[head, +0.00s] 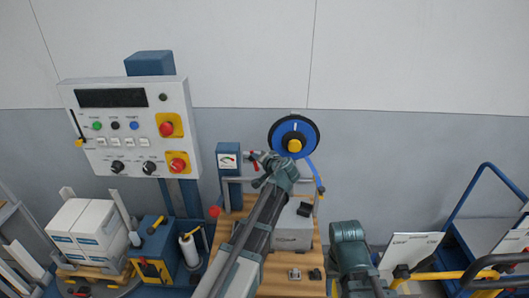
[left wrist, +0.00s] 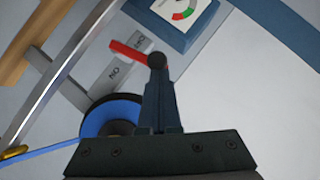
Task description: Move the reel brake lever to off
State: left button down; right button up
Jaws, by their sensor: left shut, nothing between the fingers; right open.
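The red reel brake lever (left wrist: 128,52) with a dark round knob (left wrist: 157,60) shows in the left wrist view, over a grey plate (left wrist: 104,84) marked ON and what looks like OFF. The lever lies between the two marks. My left gripper (head: 259,157) is shut and empty. Its fingertips (left wrist: 159,78) overlap the knob in the left wrist view; I cannot tell whether they touch. My right gripper (head: 348,232) is low, right of the bench, seen from behind, its fingers mostly hidden.
The gauge box (head: 229,160) is close beside the lever. A black and blue reel (head: 294,136) with a blue strap is on the wall side. A control panel (head: 128,130) stands left. A grey box (head: 293,232) sits on the wooden bench (head: 230,220). A blue cart (head: 480,205) stands right.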

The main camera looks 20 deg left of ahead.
pick_arm(q)
jog(key=shift+s+a+n+h+p, duration=0.15)
jog(key=shift+a+n+h+p, duration=0.15)
jog(key=shift+a+n+h, duration=0.3)
jog(key=shift+r+p, duration=0.75)
jog(key=shift+p, duration=0.05)
